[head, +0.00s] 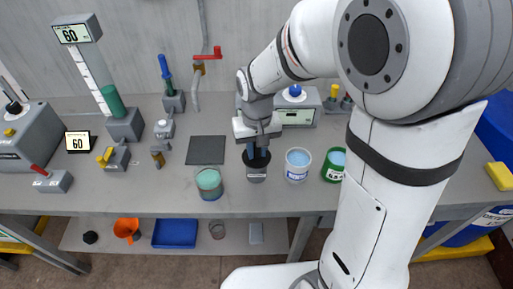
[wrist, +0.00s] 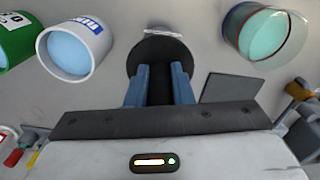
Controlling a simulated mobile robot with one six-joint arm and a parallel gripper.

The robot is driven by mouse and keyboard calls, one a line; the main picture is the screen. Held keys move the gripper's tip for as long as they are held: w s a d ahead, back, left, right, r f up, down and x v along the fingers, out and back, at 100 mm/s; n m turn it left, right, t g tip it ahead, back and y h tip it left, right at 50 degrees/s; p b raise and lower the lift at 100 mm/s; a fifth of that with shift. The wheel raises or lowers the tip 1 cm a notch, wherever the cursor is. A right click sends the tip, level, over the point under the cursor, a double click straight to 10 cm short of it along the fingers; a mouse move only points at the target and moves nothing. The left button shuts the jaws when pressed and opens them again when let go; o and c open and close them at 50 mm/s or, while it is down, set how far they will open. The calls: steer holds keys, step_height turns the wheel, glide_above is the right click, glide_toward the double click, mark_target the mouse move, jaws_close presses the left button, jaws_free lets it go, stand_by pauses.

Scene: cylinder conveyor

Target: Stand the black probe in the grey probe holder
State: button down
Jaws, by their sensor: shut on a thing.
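My gripper (head: 257,150) points down over the middle of the bench, and its blue fingers are shut on the black probe (wrist: 160,88). In the wrist view the dark shaft shows between the two fingers (wrist: 157,86), with a wide round black part beyond them. In the head view this black part (head: 257,161) is just below the fingertips. A short grey cylindrical piece (head: 257,175), perhaps the grey probe holder, is directly beneath it. I cannot tell whether the probe is inside or only above it; the lower end is hidden.
A teal-filled jar (head: 209,183) and a dark square mat (head: 206,150) are to the left. A white cup of blue liquid (head: 298,165) and a green can (head: 333,166) are close on the right. A grey instrument (head: 297,113) stands behind. The bench front edge is close.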

steer(key=c, duration=1.2)
jaws_free()
step_height(320, 180, up, 8)
steer(key=shift+f, duration=0.1)
steer(key=s+d+t, duration=0.1)
steer(key=s+d, duration=0.3)
steer(key=s+d+r+m+t, duration=0.1)
steer(key=s+d, duration=0.2)
steer(key=s, duration=0.1)
steer(key=s+d, duration=0.4)
steer(key=shift+s+d+r+m+t, duration=0.15)
steer(key=shift+d+r+m+t, duration=0.15)
steer(key=shift+m+t, duration=0.1)
